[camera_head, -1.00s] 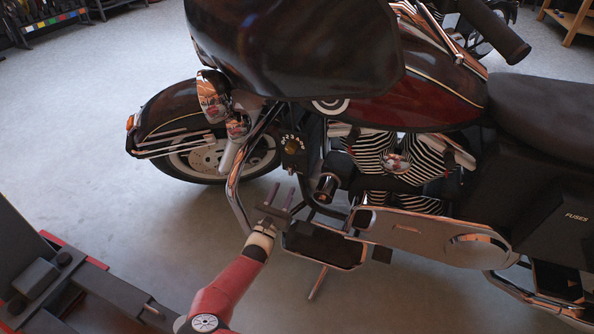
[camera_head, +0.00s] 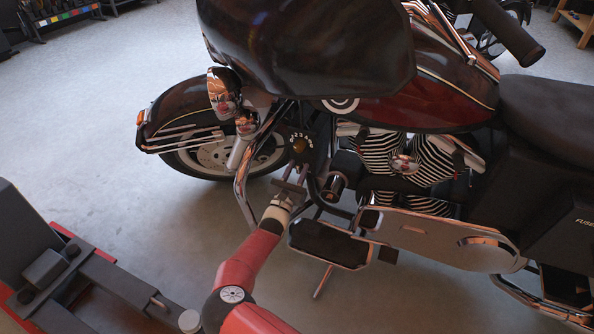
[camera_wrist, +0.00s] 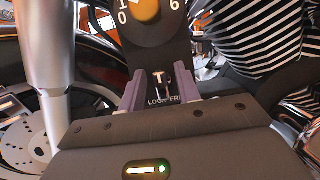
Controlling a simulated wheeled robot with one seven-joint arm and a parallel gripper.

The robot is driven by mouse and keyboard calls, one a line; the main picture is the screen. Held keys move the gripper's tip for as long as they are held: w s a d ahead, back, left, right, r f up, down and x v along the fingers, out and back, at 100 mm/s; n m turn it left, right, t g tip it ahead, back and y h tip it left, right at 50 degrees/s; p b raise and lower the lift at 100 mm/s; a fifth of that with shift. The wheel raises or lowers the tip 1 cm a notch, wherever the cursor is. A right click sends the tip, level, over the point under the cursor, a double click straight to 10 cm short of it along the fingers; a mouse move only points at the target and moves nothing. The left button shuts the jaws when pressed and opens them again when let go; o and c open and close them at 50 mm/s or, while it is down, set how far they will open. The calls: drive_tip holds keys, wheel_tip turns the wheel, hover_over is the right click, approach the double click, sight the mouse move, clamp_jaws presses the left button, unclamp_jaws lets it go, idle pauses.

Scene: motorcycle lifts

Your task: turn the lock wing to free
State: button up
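The lock wing (camera_wrist: 158,78) is a small pale, orange-tinted T-shaped piece in the wrist view, below a round dial. Lettering under it reads LOCK on the left and part of FREE on the right, partly covered by my gripper. The wing looks roughly upright between the two labels. My gripper (camera_wrist: 158,88) is open, with one finger on each side of the wing in the picture. I see no finger touching it, and the remaining depth is hard to tell. In the head view my gripper (camera_head: 289,182) is just below the dial, and the wing cannot be made out.
The numbered dial with an orange knob (camera_head: 299,145) is just above the wing; it fills the top of the wrist view (camera_wrist: 145,10). A chrome tube (camera_head: 241,190) stands left of my gripper, the footboard (camera_head: 328,243) below right. Clear floor (camera_head: 130,215) lies to the left.

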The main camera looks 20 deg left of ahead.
clamp_jaws()
drive_tip(key=shift+m+h, duration=0.4)
drive_tip(key=shift+m, duration=0.2)
drive_tip(key=m+h+b, duration=0.1)
drive_tip(key=m, duration=0.3)
drive_tip(key=shift+d+f+g, duration=0.1)
drive_tip(key=shift+g, duration=0.2)
drive_tip(key=m+g+h+b, duration=0.1)
drive_tip(key=m+h+b, duration=0.1)
drive_tip(key=m, duration=0.2)
drive_tip(key=shift+d+m, duration=0.1)
drive_tip(key=shift+m, duration=0.2)
drive_tip(key=m+g+b, duration=0.1)
drive_tip(key=m, duration=0.3)
drive_tip(key=m+h+b, duration=0.1)
drive_tip(key=m+b, duration=0.1)
drive_tip(key=m, duration=0.1)
drive_tip(key=shift+d+f+m+g+h, duration=0.1)
drive_tip(key=shift+f+m+g+h, duration=0.05)
drive_tip(key=shift+m+g+h, duration=0.2)
drive_tip(key=shift+m, duration=0.25)
drive_tip(key=shift+o, duration=0.7)
unclamp_jaws()
